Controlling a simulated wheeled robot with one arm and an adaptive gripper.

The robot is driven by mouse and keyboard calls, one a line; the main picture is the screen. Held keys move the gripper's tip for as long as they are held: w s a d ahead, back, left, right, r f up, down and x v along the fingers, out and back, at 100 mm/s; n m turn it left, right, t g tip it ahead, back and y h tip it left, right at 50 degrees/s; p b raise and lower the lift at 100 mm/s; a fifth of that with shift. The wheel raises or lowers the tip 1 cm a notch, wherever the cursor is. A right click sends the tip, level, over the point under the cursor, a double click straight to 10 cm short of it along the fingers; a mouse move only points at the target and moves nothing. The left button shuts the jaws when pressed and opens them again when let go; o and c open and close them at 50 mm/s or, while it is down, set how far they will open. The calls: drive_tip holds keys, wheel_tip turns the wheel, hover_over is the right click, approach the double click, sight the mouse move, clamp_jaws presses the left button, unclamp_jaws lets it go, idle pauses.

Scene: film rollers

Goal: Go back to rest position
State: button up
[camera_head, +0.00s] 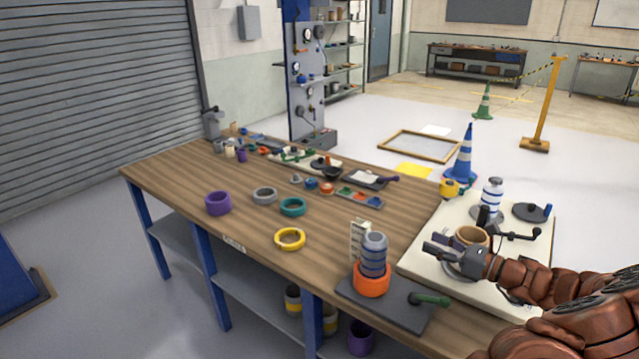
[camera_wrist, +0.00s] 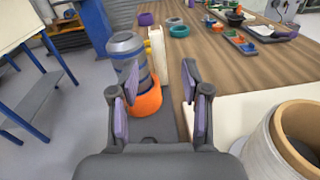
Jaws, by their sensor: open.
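My gripper (camera_head: 443,246) is over the white board at the right of the bench in the camera_head view, beside a tan-topped roller (camera_head: 473,237). In the wrist view my gripper (camera_wrist: 160,85) has its two purple-padded fingers apart with nothing held between them. A grey-blue roller (camera_head: 374,252) stands upright in an orange ring (camera_head: 371,280) on a dark plate; in the wrist view the roller (camera_wrist: 127,55) shows beyond and left of the fingers. The tan-topped roller (camera_wrist: 296,130) is close on the right there. My arm comes in from the lower right.
The wooden bench (camera_head: 215,165) carries purple (camera_head: 218,203), grey (camera_head: 264,195), teal (camera_head: 292,207) and yellow (camera_head: 290,239) rings. A white-blue roller (camera_head: 491,197) stands on the white board (camera_head: 420,262). A green-handled tool (camera_head: 430,299) lies on the dark plate. Floor beyond the bench is partly clear.

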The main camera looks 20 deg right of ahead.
drive_tip(key=a+r+n+g+y, duration=0.25)
drive_tip(key=a+n+g, duration=0.3)
drive_tip(key=a, duration=0.85)
drive_tip(key=a+r+n+g+y, duration=0.3)
drive_tip(key=a+n, duration=0.4)
drive_tip(key=a, duration=0.7)
drive_tip(key=s+a+f+n+g+h, duration=0.2)
drive_tip(key=s+a+n+g+h, duration=0.55)
drive_tip(key=s+a+n, duration=0.6)
drive_tip(key=s+d+f+n+h, duration=0.1)
drive_tip(key=s+d+n+h, duration=0.1)
drive_tip(key=s, duration=0.5)
drive_tip(key=s+d+f+n+g+h, duration=0.1)
drive_tip(key=s+d+n+h, duration=0.2)
drive_tip(key=s, duration=0.5)
drive_tip(key=shift+d+n+g+h, duration=0.25)
drive_tip(key=shift+n+g+h, duration=0.05)
drive_tip(key=shift+h, duration=0.2)
